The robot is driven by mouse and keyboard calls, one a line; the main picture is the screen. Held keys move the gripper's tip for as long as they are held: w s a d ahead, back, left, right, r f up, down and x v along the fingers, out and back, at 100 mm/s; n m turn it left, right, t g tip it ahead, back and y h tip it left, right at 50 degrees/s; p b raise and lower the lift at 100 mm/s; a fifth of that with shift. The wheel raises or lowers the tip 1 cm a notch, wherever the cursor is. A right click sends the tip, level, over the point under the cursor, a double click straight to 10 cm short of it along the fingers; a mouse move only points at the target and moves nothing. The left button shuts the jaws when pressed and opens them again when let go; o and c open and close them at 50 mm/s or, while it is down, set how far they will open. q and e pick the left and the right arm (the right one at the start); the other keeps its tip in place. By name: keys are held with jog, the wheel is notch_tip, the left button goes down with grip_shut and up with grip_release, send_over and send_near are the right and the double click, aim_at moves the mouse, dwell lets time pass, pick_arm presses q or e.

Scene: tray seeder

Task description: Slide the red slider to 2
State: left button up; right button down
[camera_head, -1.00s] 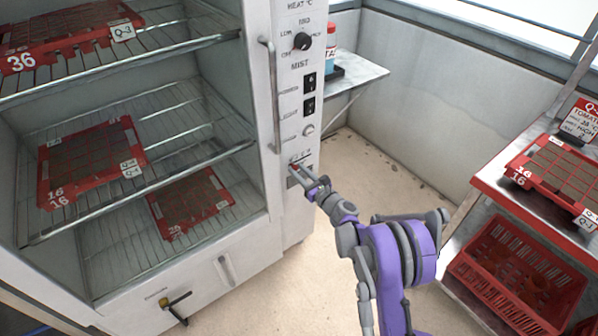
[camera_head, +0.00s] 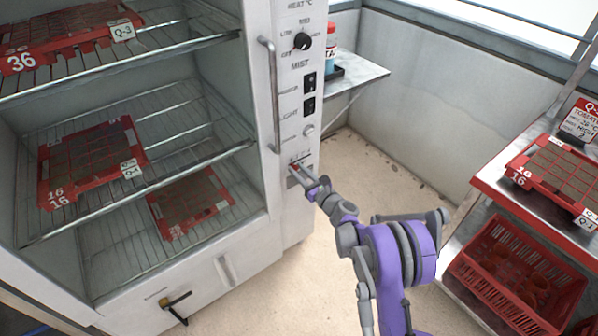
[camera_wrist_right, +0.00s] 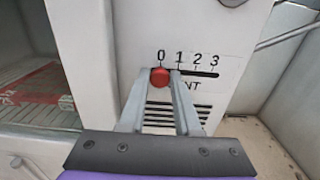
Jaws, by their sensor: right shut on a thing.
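The red slider (camera_wrist_right: 159,77) is a round red knob on the white cabinet's front panel. In the right wrist view it sits at the left end of a dark slot (camera_wrist_right: 205,74), under the 0 of the scale 0 1 2 3 (camera_wrist_right: 198,58). My right gripper (camera_wrist_right: 160,80) is shut on the red slider, one finger on each side of it. In the head view my right gripper (camera_head: 300,174) reaches the lower part of the panel and covers most of the slider. My left gripper is not in view.
Open shelves with red trays (camera_head: 90,160) stand left of the panel. A bench with a red crate (camera_head: 515,275) is at right. Bare floor lies between.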

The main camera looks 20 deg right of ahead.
jog(key=shift+d, duration=0.1)
jog(key=d, duration=0.1)
jog(key=w+d, duration=0.1)
jog(key=d, duration=0.2)
jog(key=shift+w+d+b, duration=0.3)
jog(key=shift+w+b, duration=0.05)
jog(key=shift+w, duration=0.05)
jog(key=c, duration=0.6)
grip_release()
jog(key=shift+s, duration=0.1)
jog(key=p+v, duration=0.1)
jog(key=v, duration=0.9)
jog(key=shift+s+d, duration=0.1)
jog(key=shift+s, duration=0.25)
